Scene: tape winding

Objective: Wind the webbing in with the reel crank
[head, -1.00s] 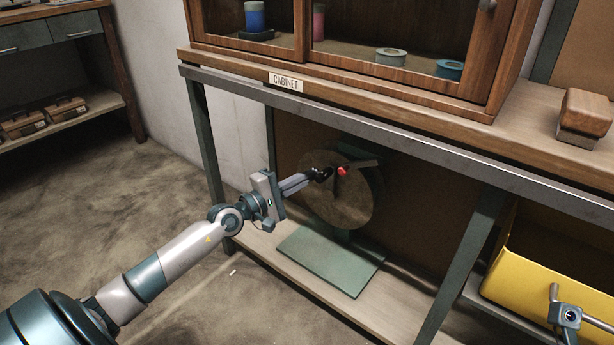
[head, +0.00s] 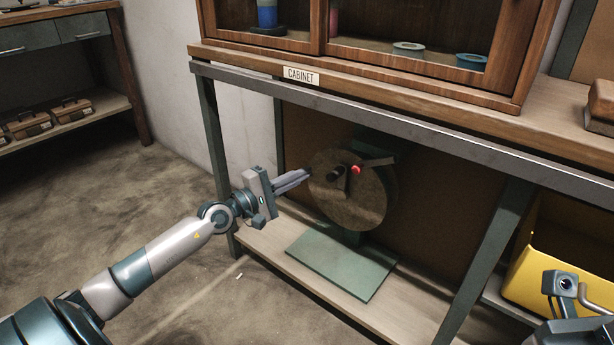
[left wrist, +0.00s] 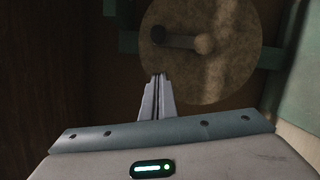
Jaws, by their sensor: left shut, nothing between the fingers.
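The reel (head: 350,205) is a round brownish disc on a green stand under the bench. Its crank shows as a dark piece (head: 338,171) near the upper middle, with a red knob (head: 356,169) close to its right. In the left wrist view the shut fingers (left wrist: 158,76) point at the disc (left wrist: 225,75), below the dark crank arm (left wrist: 175,40). My right gripper's fingers do not show.
The green base plate (head: 340,268) rests on the low wooden shelf (head: 262,243). The bench edge (head: 390,112) runs above the reel, with a glass cabinet on top. A bench leg (head: 480,265) and a yellow bin (head: 535,270) stand to the right.

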